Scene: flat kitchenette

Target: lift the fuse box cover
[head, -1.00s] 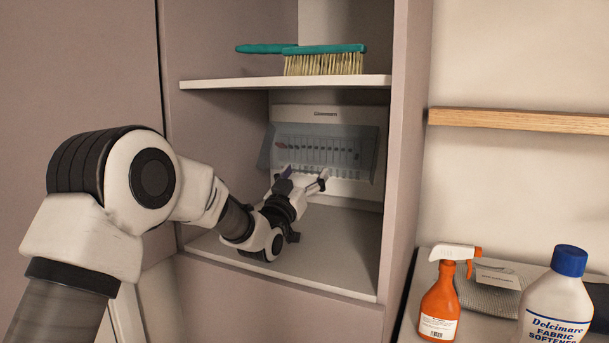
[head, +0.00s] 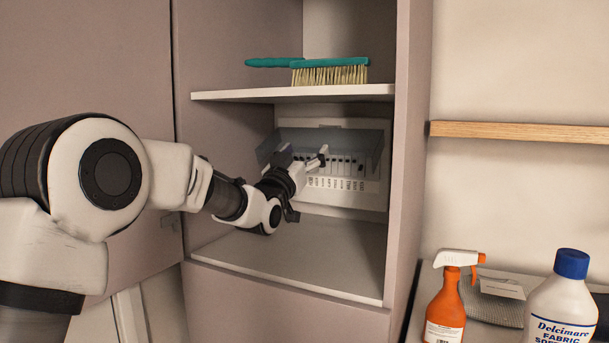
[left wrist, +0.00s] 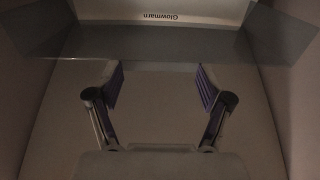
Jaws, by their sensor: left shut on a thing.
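The fuse box (head: 345,197) is white and stands at the back of the cabinet's lower compartment, with a row of switches and labels showing. Its cover (head: 350,139) is a smoky see-through panel, swung up and tilted outward above the switches. In the left wrist view the cover (left wrist: 160,48) spans the upper part, under upside-down lettering. The exact contact is hard to see. My right gripper is not in view.
A shelf (head: 300,95) with a teal brush (head: 330,72) lies just above the cover. The cabinet side walls are close on both sides. The compartment floor (head: 310,255) is clear. An orange spray bottle (head: 446,308) and a white softener bottle (head: 560,305) stand outside, lower right.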

